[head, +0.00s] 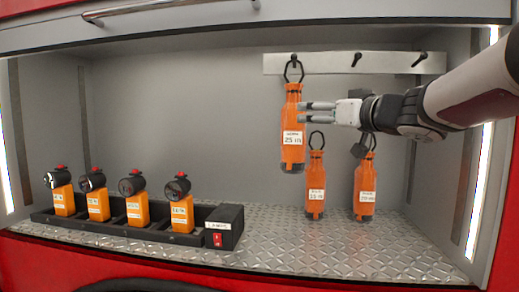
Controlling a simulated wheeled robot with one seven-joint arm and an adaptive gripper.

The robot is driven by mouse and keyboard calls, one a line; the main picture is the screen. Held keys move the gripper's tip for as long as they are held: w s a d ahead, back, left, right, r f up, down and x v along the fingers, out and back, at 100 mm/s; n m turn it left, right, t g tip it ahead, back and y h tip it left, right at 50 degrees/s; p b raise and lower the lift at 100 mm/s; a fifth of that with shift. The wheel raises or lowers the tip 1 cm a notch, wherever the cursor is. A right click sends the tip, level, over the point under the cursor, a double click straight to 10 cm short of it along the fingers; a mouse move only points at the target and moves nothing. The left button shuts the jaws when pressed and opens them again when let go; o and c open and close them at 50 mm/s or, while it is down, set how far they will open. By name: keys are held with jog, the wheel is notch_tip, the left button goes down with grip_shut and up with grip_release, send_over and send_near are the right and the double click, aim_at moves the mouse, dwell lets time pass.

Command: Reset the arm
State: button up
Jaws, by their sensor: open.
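My gripper (318,112) reaches in from the right with my arm, its fingers pointing left. It is open, with its fingertips at the right side of an orange bottle-shaped item (292,158) labelled 25 m. That item hangs by its black loop from a hook on the grey rail (320,63); I cannot tell whether the fingers touch it or lie in front of it. Two similar orange items, a middle one (316,183) and a right one (365,190), are upright at the compartment floor below my gripper.
A black charging tray (100,227) on the left holds several orange lamps, such as the rightmost one (182,214). A black box with a red switch (217,240) closes its right end. Two hooks (357,59) on the rail are free. The metal floor (285,245) is clear in front.

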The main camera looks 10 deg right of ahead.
jog(key=s+d+f+m+g+h, duration=0.3)
jog(key=s+d+f+m+h, duration=0.2)
jog(key=s+f+h, duration=0.4)
jog(key=s+a+f+n+g+y, duration=0.1)
jog(key=s+a+f+g, duration=0.3)
jog(key=s+f, duration=0.6)
jog(key=s+a+f+n+g+y+b, duration=0.1)
jog(key=s+a+f+g, duration=0.3)
jog(key=s+f, duration=0.6)
jog(key=shift+s+a+g+y+b, duration=0.3)
jog(key=shift+s+a+y, duration=0.5)
jog(key=shift+s+y, duration=0.15)
